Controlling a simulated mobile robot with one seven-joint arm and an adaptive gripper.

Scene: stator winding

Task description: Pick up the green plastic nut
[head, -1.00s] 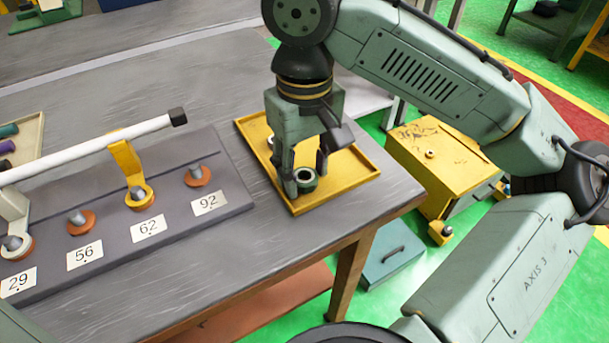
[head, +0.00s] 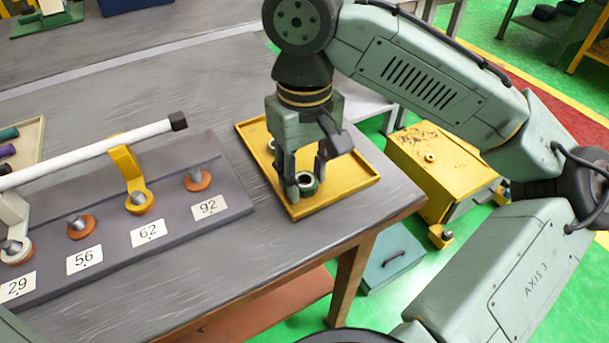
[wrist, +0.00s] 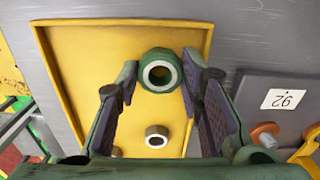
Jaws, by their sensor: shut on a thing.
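The green plastic nut (head: 307,183) is a dark green ring with a pale inner rim. It is at the front part of the yellow tray (head: 353,185). In the wrist view the nut (wrist: 160,71) sits between the fingertips of my gripper (wrist: 159,74), one finger on each side. My gripper (head: 306,180) points down over the tray and is shut on the nut. The nut is at or very near the tray floor; I cannot tell if it touches. Part of its side is hidden by a finger.
A second, pale nut (wrist: 157,136) lies in the tray, partly hidden in the head view (head: 271,144). Left of the tray is a grey board (head: 228,188) with pegs and number labels. A white bar (head: 90,152) crosses above it. The tray has low raised walls.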

